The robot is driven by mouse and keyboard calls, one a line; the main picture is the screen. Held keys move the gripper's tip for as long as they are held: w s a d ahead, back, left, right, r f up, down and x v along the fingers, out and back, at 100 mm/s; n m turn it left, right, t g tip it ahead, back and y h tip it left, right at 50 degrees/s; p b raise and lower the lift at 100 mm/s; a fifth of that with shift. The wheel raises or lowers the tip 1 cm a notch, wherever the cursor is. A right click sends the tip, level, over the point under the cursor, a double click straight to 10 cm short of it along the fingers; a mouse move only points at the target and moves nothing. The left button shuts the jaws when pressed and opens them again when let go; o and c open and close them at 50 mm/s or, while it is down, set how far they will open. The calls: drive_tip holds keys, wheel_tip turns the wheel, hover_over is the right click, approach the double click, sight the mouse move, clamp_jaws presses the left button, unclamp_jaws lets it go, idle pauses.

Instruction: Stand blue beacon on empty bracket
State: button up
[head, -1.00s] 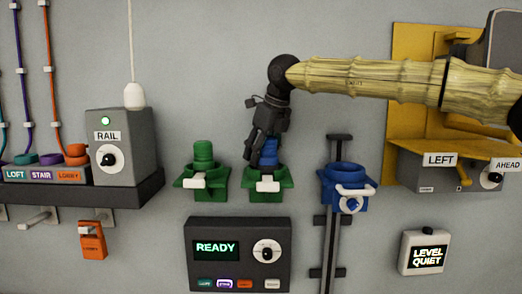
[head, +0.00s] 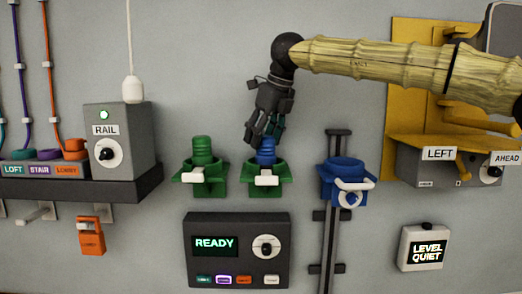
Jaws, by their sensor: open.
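The blue beacon (head: 266,152) stands upright in the right-hand green bracket (head: 265,188), with its ribbed top showing above the rim. My gripper (head: 263,138) is directly above the beacon, pointing down with its fingers apart around or just over the beacon's top. Whether the fingers touch it I cannot tell. The left-hand green bracket (head: 188,178) holds a green beacon (head: 203,150). The blue bracket (head: 347,185) on the vertical rail to the right shows no beacon in it and has a white handle across its front.
A dark panel reading READY (head: 238,252) sits below the green brackets. A grey RAIL box (head: 130,150) stands on a shelf at left. A white cord pull (head: 132,90) hangs above it. A yellow frame (head: 410,50) with the LEFT box (head: 420,170) is at right.

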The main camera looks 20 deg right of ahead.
sight(272, 146)
drive_tip(key=b+v, duration=0.2)
drive_tip(key=v, duration=0.6)
drive_tip(key=shift+s+r, duration=0.15)
drive_tip(key=shift+r, duration=0.1)
